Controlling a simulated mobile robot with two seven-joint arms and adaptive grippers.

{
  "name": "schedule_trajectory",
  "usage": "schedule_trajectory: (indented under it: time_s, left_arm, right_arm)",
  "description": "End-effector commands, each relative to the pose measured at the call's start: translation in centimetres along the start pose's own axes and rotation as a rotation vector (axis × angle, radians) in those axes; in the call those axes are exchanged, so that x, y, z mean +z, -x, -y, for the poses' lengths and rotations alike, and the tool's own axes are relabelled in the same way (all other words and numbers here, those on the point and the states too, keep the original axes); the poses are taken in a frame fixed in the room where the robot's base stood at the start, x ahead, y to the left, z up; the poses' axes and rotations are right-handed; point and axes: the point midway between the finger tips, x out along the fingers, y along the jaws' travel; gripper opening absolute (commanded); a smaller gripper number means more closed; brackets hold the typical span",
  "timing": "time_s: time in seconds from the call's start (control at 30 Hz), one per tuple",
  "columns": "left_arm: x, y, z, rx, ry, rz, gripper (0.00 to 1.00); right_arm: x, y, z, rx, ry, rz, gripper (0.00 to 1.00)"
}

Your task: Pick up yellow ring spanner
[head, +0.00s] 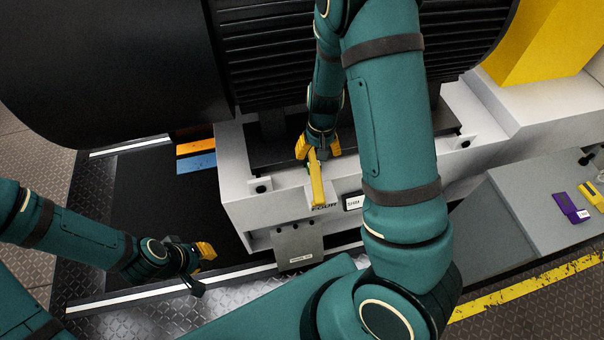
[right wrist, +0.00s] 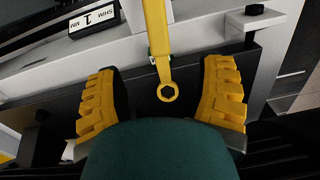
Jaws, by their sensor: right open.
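The yellow ring spanner (head: 317,188) lies against the light grey machine base in the head view. In the right wrist view, the spanner (right wrist: 159,40) runs down from the top edge and its ring end (right wrist: 168,92) shows between my fingers. My right gripper (right wrist: 163,80) is open, with one yellow finger on each side of the spanner and a gap on both sides. In the head view my right gripper (head: 318,149) is at the spanner's far end. My left gripper (head: 203,262) is low at the left, away from the spanner; its finger opening is unclear.
A white shim label (right wrist: 94,19) is near the spanner. Purple (head: 570,207) and yellow (head: 591,194) items lie on a grey surface at right.

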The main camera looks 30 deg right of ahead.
Motion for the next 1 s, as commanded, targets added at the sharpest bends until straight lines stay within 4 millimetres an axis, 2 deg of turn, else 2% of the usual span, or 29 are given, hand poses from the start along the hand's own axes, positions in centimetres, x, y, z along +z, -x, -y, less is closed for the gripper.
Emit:
schedule_trajectory:
  time_s: [0.33, 0.47, 0.73, 1.0]
  left_arm:
    - [0.8, -2.0, 0.7, 0.002, -0.005, 0.016, 0.22]
    - [0.7, -2.3, 0.8, 0.002, -0.006, 0.014, 0.22]
    - [0.7, -2.8, 1.0, 0.002, -0.006, 0.012, 0.22]
    - [0.6, -4.1, 1.5, 0.001, -0.007, 0.006, 0.22]
  right_arm:
    - [0.1, -6.5, -0.1, 0.001, -0.001, 0.004, 0.69]
    - [0.1, -7.9, 0.0, 0.001, 0.0, 0.003, 0.69]
    - [0.1, -9.3, 0.0, 0.001, 0.0, 0.002, 0.69]
    - [0.2, -13.1, -0.1, 0.001, 0.0, 0.003, 0.69]
